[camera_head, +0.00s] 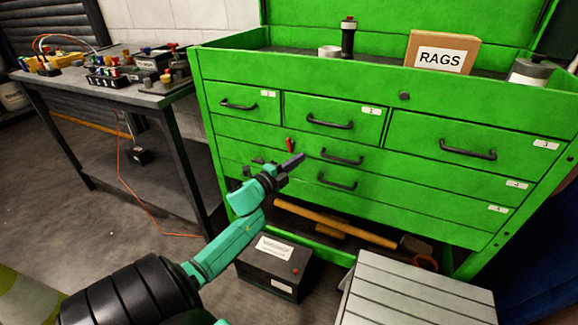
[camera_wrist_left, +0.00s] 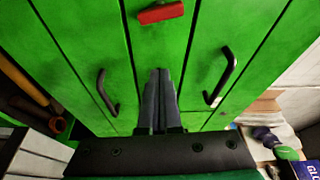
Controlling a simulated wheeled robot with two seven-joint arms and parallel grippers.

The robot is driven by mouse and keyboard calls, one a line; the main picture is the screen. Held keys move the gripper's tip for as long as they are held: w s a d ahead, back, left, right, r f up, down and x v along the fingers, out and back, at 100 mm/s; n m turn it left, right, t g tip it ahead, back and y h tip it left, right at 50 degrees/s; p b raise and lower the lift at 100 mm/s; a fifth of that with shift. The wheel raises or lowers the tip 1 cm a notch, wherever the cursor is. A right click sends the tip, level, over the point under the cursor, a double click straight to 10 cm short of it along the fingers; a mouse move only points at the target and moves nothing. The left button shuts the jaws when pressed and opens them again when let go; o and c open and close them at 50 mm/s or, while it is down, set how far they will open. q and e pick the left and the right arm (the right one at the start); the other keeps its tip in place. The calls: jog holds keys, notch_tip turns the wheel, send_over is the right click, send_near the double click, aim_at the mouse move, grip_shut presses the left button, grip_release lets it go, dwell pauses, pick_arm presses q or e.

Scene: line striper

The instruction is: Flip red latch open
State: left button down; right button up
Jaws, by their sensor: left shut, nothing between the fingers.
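The red latch (camera_head: 290,146) is a small red bar on the front of the green tool cabinet (camera_head: 245,133). In the head view it stands roughly upright, left of a middle drawer's handle. In the left wrist view the latch (camera_wrist_left: 160,14) is at the top edge, beyond my fingertips and apart from them. My left gripper (camera_head: 298,158) is shut and empty in front of the drawers, and it overlaps the area just below the latch in the head view. Its closed fingers (camera_wrist_left: 158,75) point toward the cabinet front in the wrist view. My right gripper is not in view.
Black drawer handles (camera_head: 342,157) stick out around the latch area. Below are a dark box (camera_head: 275,266), a long-handled hammer (camera_head: 340,225) and a grey slatted case (camera_head: 415,296). A workbench (camera_head: 150,96) with coloured parts stands left. A RAGS box (camera_head: 440,54) sits on top.

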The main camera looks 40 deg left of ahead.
pick_arm(q)
jog(key=s+a, duration=0.1)
jog(key=s, duration=0.5)
jog(key=shift+s+f, duration=0.15)
jog(key=shift+f, duration=0.3)
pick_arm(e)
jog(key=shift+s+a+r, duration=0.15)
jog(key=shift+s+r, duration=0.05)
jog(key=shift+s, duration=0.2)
